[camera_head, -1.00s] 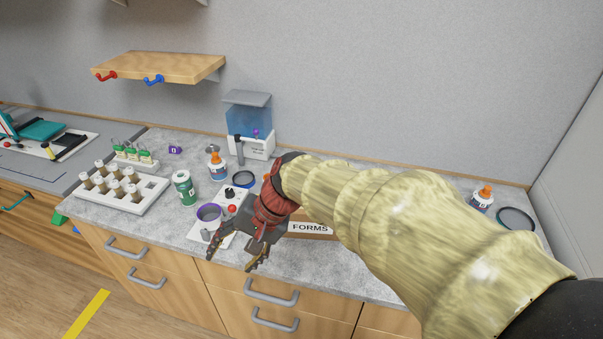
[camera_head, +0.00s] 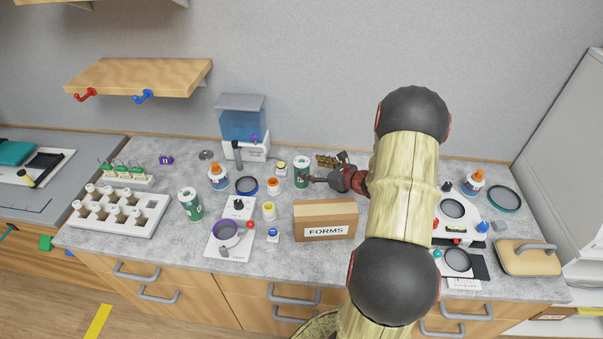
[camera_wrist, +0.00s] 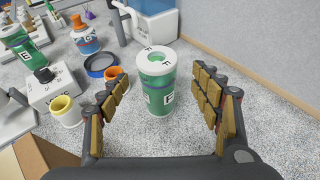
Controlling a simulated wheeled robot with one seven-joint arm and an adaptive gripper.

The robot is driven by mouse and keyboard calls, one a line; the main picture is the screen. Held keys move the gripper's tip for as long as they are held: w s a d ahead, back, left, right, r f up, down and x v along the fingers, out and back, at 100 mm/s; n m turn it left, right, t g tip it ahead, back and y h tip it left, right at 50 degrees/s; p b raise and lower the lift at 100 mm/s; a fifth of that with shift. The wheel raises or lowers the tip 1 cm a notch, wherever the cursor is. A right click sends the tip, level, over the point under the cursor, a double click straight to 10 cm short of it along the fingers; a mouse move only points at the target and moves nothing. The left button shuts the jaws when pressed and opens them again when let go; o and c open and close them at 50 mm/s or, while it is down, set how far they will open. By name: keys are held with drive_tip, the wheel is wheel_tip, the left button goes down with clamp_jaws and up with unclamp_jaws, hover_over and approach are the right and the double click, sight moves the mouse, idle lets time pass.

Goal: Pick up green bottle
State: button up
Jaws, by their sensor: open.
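A green bottle (camera_head: 302,174) with a white top stands upright near the back of the counter. In the wrist view this green bottle (camera_wrist: 158,92) stands centred between and beyond my fingers, with a dark band around it. My gripper (camera_head: 322,173) is just right of it, open and empty; in the wrist view the open fingers (camera_wrist: 160,88) show on both sides. A second, similar green bottle (camera_head: 190,206) stands further left on the counter; it shows at the upper left of the wrist view (camera_wrist: 24,46).
An orange-rimmed jar (camera_head: 273,187) and a yellow jar (camera_head: 269,211) stand left of the gripper. A FORMS box (camera_head: 325,221) is in front. An orange-capped bottle (camera_head: 218,178), a blue-tank dispenser (camera_head: 243,122) and a vial rack (camera_head: 118,213) are further left.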

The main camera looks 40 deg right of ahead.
sight(302, 164)
drive_tip(key=x, duration=0.5)
drive_tip(key=shift+w+a, duration=0.25)
drive_tip(key=shift+w, duration=0.2)
drive_tip(key=shift+r, duration=0.1)
drive_tip(key=shift+c, duration=1.3)
drive_tip(key=c, duration=1.3)
drive_tip(key=shift+r, duration=0.1)
